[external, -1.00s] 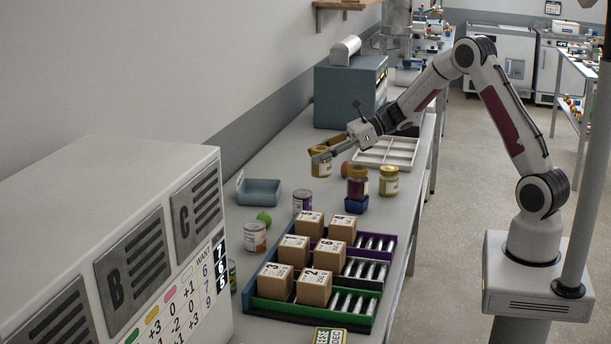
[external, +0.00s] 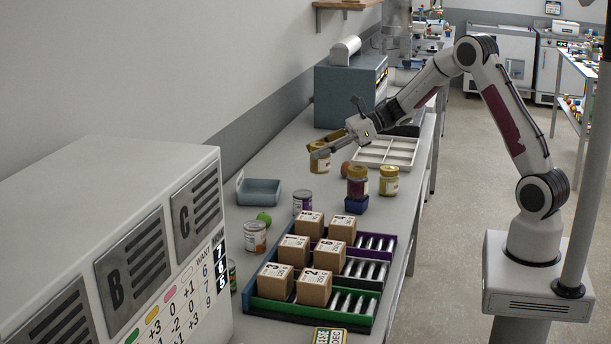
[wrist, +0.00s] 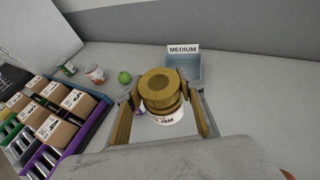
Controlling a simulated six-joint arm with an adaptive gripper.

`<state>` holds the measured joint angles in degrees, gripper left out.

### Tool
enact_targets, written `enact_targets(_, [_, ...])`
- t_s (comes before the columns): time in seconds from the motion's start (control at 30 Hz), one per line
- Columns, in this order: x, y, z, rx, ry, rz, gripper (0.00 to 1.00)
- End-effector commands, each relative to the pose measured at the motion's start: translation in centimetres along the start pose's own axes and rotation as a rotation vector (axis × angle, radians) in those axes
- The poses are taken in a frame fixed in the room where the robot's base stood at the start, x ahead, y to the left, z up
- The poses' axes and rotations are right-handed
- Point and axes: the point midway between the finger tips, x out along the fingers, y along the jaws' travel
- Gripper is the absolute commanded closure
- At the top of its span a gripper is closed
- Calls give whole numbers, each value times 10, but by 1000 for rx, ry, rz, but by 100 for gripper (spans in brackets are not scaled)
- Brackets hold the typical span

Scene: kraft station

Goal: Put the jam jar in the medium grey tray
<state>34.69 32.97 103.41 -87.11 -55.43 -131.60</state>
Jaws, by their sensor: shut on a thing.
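The jam jar (external: 319,161) has a gold lid and a white label, and "JAM" reads on it in the wrist view (wrist: 168,118). My gripper (external: 321,152) is shut on it and holds it upright above the table. In the wrist view the fingers (wrist: 162,90) stand on either side of the jar. The medium grey tray (external: 260,200) is a blue-grey open box at the table's wall side, apart from the jar. In the wrist view it lies beyond the jar (wrist: 198,78), with a "MEDIUM" sign; the jar and gripper hide part of its near side.
A dark jar (external: 357,187) on a blue stand and a yellow jar (external: 389,182) stand right of my gripper. A purple-labelled can (external: 302,201), a green ball (external: 264,217) and another can (external: 255,238) are nearer the camera. Numbered boxes (external: 314,287) sit on roller lanes in front.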

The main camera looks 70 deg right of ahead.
Motion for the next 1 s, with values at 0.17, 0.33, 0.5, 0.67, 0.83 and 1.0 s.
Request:
enact_targets(0.17, [20, 10, 1, -15, -2, 34, 94])
enact_targets(0.33, [44, 12, 12, -31, -3, 68, 94])
enact_targets(0.5, [68, 8, 28, -41, -4, 87, 94])
enact_targets(0.67, [89, 2, 45, -44, -5, 93, 94])
enact_targets(0.83, [108, -7, 65, -41, -6, 83, 94])
enact_targets(1.0, [118, -20, 86, -30, -7, 56, 94])
